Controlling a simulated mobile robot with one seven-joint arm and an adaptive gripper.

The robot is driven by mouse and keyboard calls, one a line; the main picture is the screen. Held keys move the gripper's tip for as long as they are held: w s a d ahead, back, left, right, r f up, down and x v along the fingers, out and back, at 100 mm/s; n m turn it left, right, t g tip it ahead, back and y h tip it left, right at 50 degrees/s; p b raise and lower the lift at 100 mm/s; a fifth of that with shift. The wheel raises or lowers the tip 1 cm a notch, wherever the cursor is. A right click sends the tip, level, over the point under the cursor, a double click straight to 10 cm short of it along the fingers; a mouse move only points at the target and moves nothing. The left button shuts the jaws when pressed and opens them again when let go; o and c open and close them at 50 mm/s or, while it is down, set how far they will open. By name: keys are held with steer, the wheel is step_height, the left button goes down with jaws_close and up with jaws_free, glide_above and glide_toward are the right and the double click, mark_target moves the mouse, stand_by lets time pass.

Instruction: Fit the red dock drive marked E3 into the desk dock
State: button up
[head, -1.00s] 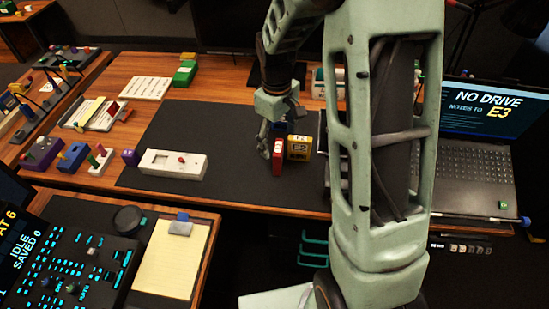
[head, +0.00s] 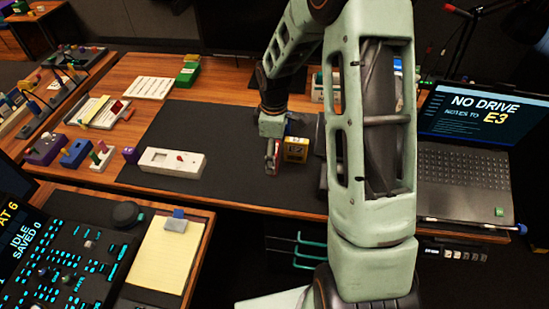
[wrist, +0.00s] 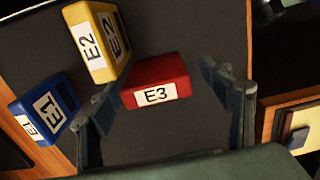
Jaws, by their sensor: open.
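The red drive (wrist: 152,72) marked E3 stands on the dark mat, its white label facing the wrist camera. My gripper (wrist: 158,86) is open, with one finger on each side of the red drive; I cannot tell whether either finger touches it. In the head view my gripper (head: 271,150) reaches down over the red drive, which is mostly hidden by the fingers. The laptop (head: 463,170) screen reads "NO DRIVE" and "E3".
The yellow drive E2 (wrist: 94,42) stands close beside the red one, near the left finger. The blue drive E1 (wrist: 45,106) is farther left in the wrist view.

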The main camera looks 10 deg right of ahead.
step_height(320, 180, down, 4)
steer(key=shift+w+d, duration=0.1)
steer(key=shift+w, duration=0.05)
steer(key=shift+c, duration=0.5)
steer(key=c, duration=1.3)
steer(key=shift+r, duration=0.1)
